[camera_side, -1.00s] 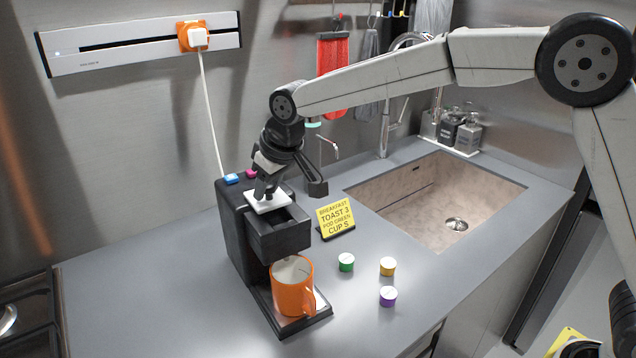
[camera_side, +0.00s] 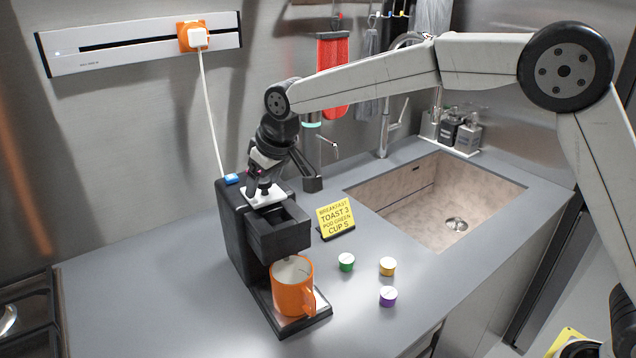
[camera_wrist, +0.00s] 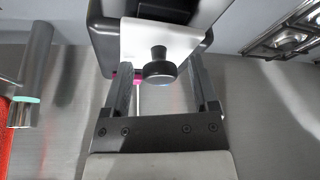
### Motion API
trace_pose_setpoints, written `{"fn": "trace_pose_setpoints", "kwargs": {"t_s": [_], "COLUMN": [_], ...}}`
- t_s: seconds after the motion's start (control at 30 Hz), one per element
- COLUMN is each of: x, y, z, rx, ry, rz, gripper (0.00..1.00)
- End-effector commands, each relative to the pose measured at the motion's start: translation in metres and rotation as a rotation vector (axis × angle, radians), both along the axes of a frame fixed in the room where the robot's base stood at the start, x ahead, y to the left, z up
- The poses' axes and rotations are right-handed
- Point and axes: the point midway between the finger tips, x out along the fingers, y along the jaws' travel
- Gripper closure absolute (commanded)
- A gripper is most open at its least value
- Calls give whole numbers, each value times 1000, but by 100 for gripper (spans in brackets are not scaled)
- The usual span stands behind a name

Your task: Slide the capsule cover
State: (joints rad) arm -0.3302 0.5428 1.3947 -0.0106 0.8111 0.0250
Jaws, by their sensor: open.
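The capsule cover (camera_side: 270,197) is a pale plate on top of the black coffee machine (camera_side: 232,222), with a dark opening showing in front of it. In the wrist view the cover (camera_wrist: 140,38) carries a black round knob (camera_wrist: 160,71). My gripper (camera_side: 263,187) is over the cover from above. In the wrist view its two fingers (camera_wrist: 163,82) stand apart, one on each side of the knob, with visible gaps. An orange mug (camera_side: 292,288) stands upright on the machine's drip tray, below the front block.
Green (camera_side: 346,262), yellow (camera_side: 387,266) and purple (camera_side: 388,296) capsules stand on the counter right of the machine. A yellow note card (camera_side: 335,217) and a sink (camera_side: 440,205) are behind them. A blue button (camera_side: 232,179) is on the machine's back top. A white cord hangs behind.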

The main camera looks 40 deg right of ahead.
Motion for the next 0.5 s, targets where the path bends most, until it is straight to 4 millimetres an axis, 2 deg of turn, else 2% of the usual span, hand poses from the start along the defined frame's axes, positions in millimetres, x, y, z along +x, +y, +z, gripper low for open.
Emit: {"fn": "trace_pose_setpoints", "kwargs": {"t_s": [0.27,0.5], "x": [-6,-17], "y": [-2,-5], "z": [16,44], "rx": [1,1], "ry": [-2,-3], "rz": [0,0], "gripper": [24,24]}}
